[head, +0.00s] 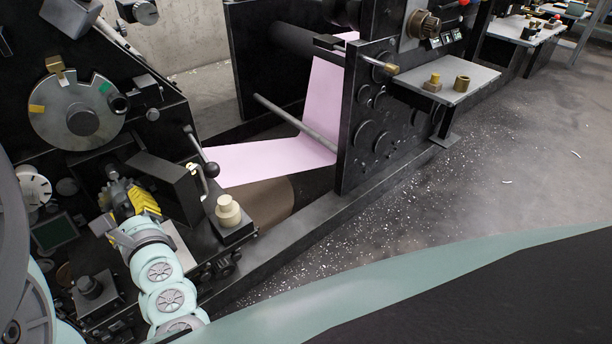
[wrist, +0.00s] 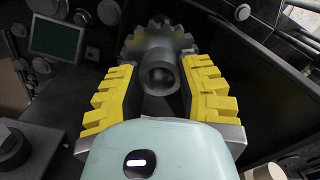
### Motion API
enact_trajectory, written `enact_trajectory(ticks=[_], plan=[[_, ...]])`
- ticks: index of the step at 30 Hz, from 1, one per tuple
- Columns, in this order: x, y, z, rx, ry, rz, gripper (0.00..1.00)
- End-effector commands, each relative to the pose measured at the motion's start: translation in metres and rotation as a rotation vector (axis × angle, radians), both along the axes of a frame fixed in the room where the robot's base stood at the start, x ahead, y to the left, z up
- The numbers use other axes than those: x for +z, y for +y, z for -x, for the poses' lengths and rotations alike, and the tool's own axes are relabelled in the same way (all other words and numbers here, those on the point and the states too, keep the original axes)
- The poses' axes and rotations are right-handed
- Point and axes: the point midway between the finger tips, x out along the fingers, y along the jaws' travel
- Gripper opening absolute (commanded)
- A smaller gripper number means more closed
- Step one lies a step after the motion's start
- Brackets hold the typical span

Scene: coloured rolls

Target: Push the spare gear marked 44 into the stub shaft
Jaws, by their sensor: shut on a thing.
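The grey metal gear (wrist: 158,32) shows in the wrist view with its teeth at the top and its round hollow hub facing me. My gripper (wrist: 158,78) is shut on the gear's hub, a yellow ridged finger on each side. In the head view my gripper (head: 137,199) is at the left, against the dark machine front, and the gear (head: 112,191) shows at its tip. No number 44 can be read on it. The stub shaft cannot be made out; the gear and gripper cover the area behind. I cannot tell whether the gear touches it.
A dark box-shaped part (head: 167,183) stands just right of my gripper. A lever with a black ball (head: 211,169) and a cream stepped piece (head: 228,211) are further right. A small green screen (wrist: 56,38) is left of the gear. The floor (head: 490,180) at the right is mostly clear.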

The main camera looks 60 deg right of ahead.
Motion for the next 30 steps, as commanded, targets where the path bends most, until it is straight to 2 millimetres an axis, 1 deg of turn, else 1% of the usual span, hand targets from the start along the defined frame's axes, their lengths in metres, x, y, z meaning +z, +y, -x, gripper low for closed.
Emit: enact_trajectory(ticks=[10,11,21,30], plan=[[-0.004,0.0,0.001,0.001,0.002,0.008,0.0],[-0.001,-0.001,-0.002,0.002,0.0,0.006,0.0],[0.0,-0.01,-0.034,0.002,0.0,0.003,0.0],[0.0,-0.014,-0.052,0.004,-0.001,0.005,0.0]])
